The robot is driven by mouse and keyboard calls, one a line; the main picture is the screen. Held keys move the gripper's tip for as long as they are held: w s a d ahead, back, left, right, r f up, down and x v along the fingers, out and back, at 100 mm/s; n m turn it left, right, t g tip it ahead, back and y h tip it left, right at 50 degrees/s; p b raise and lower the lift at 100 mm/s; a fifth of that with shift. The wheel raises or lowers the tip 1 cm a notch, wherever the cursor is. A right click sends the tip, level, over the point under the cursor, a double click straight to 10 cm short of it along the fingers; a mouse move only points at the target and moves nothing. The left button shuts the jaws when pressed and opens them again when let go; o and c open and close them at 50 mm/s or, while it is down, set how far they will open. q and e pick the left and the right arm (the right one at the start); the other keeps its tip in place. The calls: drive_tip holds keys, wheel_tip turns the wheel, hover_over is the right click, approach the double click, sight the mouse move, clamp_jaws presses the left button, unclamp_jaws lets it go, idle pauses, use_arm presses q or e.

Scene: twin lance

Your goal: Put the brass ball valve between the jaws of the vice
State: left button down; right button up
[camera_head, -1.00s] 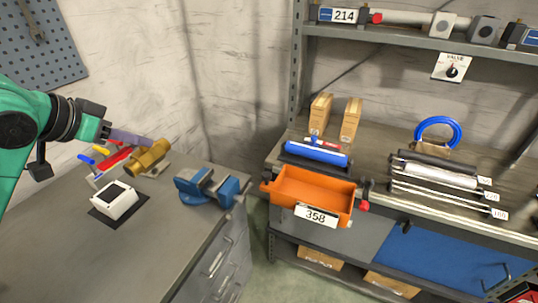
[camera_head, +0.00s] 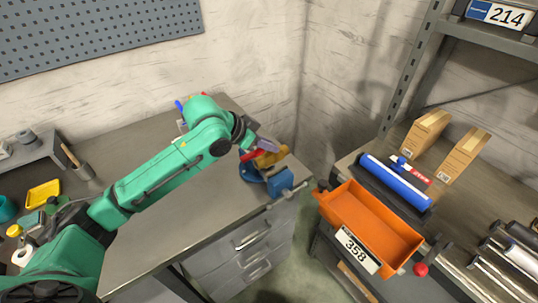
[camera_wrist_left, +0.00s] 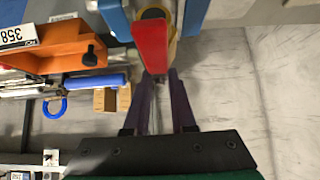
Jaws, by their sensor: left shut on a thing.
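The brass ball valve (camera_head: 270,158) is at the blue vice (camera_head: 281,183) near the right corner of the workbench. My left gripper (camera_head: 258,147) is shut on the valve, at its red handle. In the left wrist view the red handle (camera_wrist_left: 151,45) is at the purple fingertips of my left gripper (camera_wrist_left: 159,74). The brass body (camera_wrist_left: 156,13) shows between the two blue parts of the vice (camera_wrist_left: 115,20). I cannot tell whether the valve is seated or touches the jaws. My arm hides part of the bench behind it. My right gripper is not in view.
An orange bin (camera_head: 370,228) labelled 358 stands on the right-hand bench, beside a blue roll (camera_head: 396,184) and two cardboard boxes (camera_head: 427,132). A gap of floor separates the benches. A yellow tray (camera_head: 43,194) lies at far left. The left bench's front is clear.

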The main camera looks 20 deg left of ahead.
sight(265, 155)
use_arm(q)
wheel_tip(265, 155, down, 4)
drive_tip(key=shift+s+a, duration=0.15)
drive_tip(key=shift+f, duration=0.1)
drive_tip(key=shift+f, duration=0.15)
drive_tip(key=c, duration=0.7)
unclamp_jaws()
drive_tip(key=shift+c, duration=0.2)
drive_tip(key=b+v, duration=0.1)
drive_tip(key=v, duration=1.1)
